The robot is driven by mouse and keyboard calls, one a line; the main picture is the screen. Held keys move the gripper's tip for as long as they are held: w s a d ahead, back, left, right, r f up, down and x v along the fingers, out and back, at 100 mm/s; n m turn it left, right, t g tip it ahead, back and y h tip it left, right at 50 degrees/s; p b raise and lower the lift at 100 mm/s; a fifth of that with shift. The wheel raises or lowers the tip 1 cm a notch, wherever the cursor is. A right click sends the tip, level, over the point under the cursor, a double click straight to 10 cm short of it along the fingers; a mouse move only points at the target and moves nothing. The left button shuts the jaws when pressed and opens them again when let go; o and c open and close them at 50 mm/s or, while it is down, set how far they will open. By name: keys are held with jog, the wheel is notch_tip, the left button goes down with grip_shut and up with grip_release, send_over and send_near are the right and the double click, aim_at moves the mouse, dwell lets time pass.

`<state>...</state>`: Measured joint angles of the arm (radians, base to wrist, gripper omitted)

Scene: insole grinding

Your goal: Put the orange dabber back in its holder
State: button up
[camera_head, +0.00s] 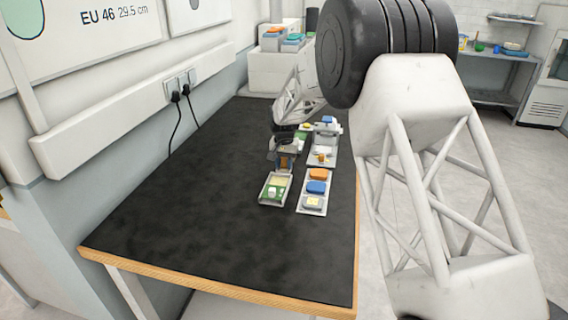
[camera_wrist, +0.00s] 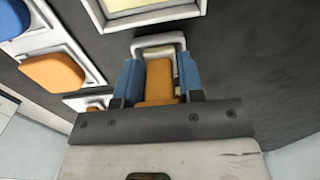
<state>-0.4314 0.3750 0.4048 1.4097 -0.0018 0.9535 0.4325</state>
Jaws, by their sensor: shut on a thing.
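My gripper (camera_wrist: 160,85), with blue fingers, is shut on the orange dabber (camera_wrist: 160,78), which stands between them with a pale piece at its far end. In the head view my gripper (camera_head: 285,152) is over the black mat, left of the white racks, and the dabber shows as a small brown-orange patch. The near white rack (camera_head: 303,208) carries an orange block (camera_head: 317,174), a blue block (camera_head: 317,187) and a pale block (camera_head: 313,202). I cannot tell which part is the dabber's holder. A white loop frames the dabber's end in the wrist view.
A tray (camera_head: 264,200) with green and cream contents lies just in front of my gripper. A second white rack (camera_head: 331,160) with small items stands behind the near rack. The mat's (camera_head: 215,235) front and left are clear.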

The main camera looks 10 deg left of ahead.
jog(key=shift+f, duration=0.15)
jog(key=o, duration=0.9)
jog(key=shift+o, duration=0.2)
notch_tip(320, 180, up, 12)
jog(key=shift+r, duration=0.15)
dwell(0.7)
jog(key=shift+d+r, duration=0.1)
